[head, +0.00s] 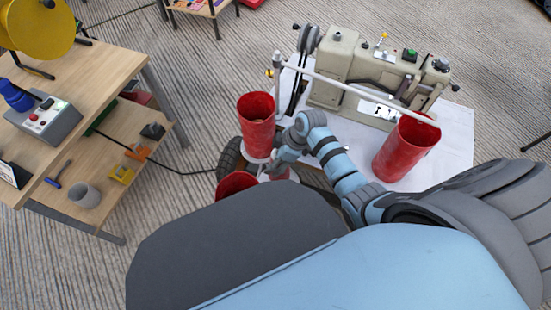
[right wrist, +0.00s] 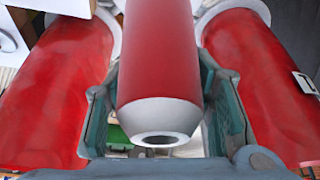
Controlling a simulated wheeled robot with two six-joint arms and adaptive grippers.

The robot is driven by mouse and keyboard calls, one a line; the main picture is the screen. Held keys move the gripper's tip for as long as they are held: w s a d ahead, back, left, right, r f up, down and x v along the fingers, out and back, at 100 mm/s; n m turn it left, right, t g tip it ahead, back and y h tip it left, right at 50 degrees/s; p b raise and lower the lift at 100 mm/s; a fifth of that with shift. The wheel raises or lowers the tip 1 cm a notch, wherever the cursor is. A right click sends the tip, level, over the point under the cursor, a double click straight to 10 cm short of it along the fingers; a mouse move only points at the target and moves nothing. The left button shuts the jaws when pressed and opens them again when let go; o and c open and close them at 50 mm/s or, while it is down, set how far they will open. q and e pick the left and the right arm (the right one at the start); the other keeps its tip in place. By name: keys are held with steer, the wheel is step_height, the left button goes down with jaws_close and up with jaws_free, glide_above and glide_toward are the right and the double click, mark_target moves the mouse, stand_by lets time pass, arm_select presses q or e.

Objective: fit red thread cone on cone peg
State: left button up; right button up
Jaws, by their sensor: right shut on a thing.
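My right gripper (head: 279,165) reaches in beside the white table's left edge. In the right wrist view its fingers (right wrist: 160,115) are shut around a red thread cone (right wrist: 157,60) with a white, holed end toward the camera. In the head view the held cone is mostly hidden behind the gripper. A red cylinder (head: 257,122) stands just behind the gripper, and another (head: 237,183) is partly covered by my body. In the right wrist view red cylinders stand to the left (right wrist: 60,90) and right (right wrist: 262,80) of the held cone. I cannot make out the cone peg. My left gripper is out of view.
A beige sewing machine (head: 350,65) and a large red cylinder (head: 405,150) are on the white table (head: 455,150). A white bar (head: 350,88) crosses above it. A wooden bench (head: 100,75) with a control box (head: 45,120) stands at left. Carpet lies between.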

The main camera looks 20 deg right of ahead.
steer(key=shift+f+b, duration=0.45)
steer(key=shift+f, duration=0.25)
stand_by(0.6)
steer(key=shift+f+b, duration=2.25)
steer(key=shift+f, duration=0.8)
stand_by(0.3)
steer(key=o, duration=1.4)
steer(key=shift+o, duration=0.2)
